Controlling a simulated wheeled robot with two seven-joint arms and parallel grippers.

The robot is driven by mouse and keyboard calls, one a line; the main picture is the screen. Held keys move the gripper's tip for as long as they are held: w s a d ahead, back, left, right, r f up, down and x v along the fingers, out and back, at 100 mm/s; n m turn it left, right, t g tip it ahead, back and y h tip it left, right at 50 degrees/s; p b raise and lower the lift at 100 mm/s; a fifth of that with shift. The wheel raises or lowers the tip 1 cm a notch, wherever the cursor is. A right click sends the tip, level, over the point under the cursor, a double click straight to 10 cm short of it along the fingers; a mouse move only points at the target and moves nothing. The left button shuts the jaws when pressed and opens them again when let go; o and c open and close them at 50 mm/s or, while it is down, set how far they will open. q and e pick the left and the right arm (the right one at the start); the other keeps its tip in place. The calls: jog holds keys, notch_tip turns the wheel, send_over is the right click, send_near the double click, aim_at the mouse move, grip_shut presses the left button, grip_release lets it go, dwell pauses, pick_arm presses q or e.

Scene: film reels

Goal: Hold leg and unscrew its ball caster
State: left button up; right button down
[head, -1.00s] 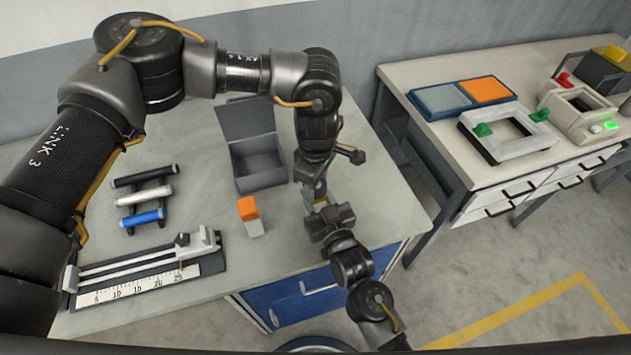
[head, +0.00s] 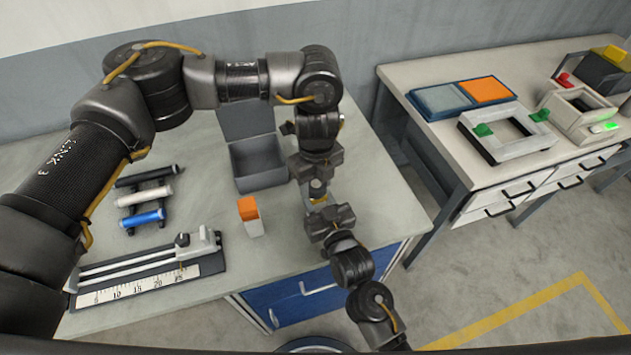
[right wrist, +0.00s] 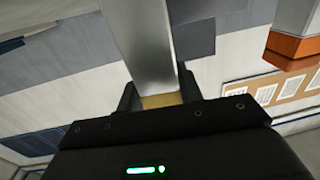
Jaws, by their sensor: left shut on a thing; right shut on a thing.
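The leg is a plain silver bar in the right wrist view (right wrist: 148,45), with a brass-coloured band (right wrist: 160,100) between the jaws. My right gripper (right wrist: 158,98) is shut on it; in the head view this gripper (head: 325,212) comes in from the lower right.
An open grey box (head: 258,163) stands close left of my left gripper. An orange-and-white block (head: 250,217), a rack of rollers (head: 145,195) and a ruler fixture (head: 145,275) are farther left. A second bench (head: 440,160) stands right, across a gap.

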pick_arm(q)
jog(key=n, duration=0.5)
jog(key=shift+s+d, duration=0.1)
jog(key=shift+s, duration=0.05)
jog(key=n, duration=1.4)
jog(key=shift+d, duration=0.15)
jog(key=shift+r, duration=0.2)
jog(key=shift+r, duration=0.9)
jog(key=shift+r, duration=0.1)
